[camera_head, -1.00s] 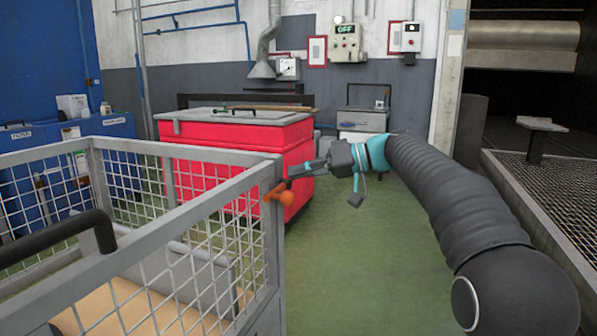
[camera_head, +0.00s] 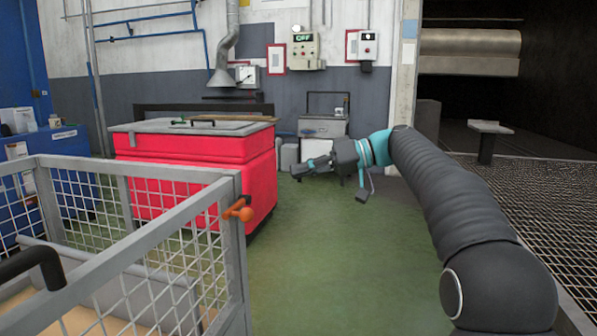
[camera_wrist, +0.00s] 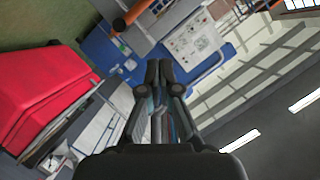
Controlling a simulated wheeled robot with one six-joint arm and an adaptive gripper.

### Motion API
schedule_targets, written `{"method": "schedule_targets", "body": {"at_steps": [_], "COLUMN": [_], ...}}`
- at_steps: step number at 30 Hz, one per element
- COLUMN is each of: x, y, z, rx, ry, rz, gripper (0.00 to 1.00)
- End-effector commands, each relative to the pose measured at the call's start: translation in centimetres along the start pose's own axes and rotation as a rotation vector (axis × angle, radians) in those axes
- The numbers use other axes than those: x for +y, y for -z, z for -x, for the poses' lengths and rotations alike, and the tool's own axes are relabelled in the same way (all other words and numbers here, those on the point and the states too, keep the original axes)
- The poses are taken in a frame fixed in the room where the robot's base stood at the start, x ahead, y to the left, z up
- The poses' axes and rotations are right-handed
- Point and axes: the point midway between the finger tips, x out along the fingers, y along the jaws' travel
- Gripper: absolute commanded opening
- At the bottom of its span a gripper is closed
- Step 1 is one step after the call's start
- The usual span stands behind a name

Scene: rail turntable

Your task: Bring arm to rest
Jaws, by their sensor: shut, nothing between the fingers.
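My gripper (camera_head: 301,169) is at the end of my dark, sleeved arm, which reaches in from the right side of the head view. It points left, in open air above the green floor and in front of the red bin. In the wrist view my gripper (camera_wrist: 158,66) shows its two black fingers together with nothing between them. It touches nothing that I can see. The wrist view is tilted.
A grey mesh cage cart (camera_head: 232,255) with an orange latch (camera_head: 238,209) stands at the left front. A red bin (camera_head: 190,186) is behind it. A mesh-floored platform (camera_head: 540,205) lies at the right. Green floor (camera_head: 335,265) is clear between.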

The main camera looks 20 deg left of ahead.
Motion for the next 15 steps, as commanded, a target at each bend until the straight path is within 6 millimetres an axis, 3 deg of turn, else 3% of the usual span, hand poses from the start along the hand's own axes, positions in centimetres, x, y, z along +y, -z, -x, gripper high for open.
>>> {"method": "schedule_targets", "body": {"at_steps": [8,11,15], "x": [1.0,4.5,9.0], "y": [0.3,-1.6,-6.1], "z": [0.0,-0.4,-0.7], "rx": [0.015,0.001,-0.04], "ry": [-0.042,-0.134,-0.276], "rz": [-0.089,-0.224,-0.415], "gripper": [0.0,0.0,0.0]}}
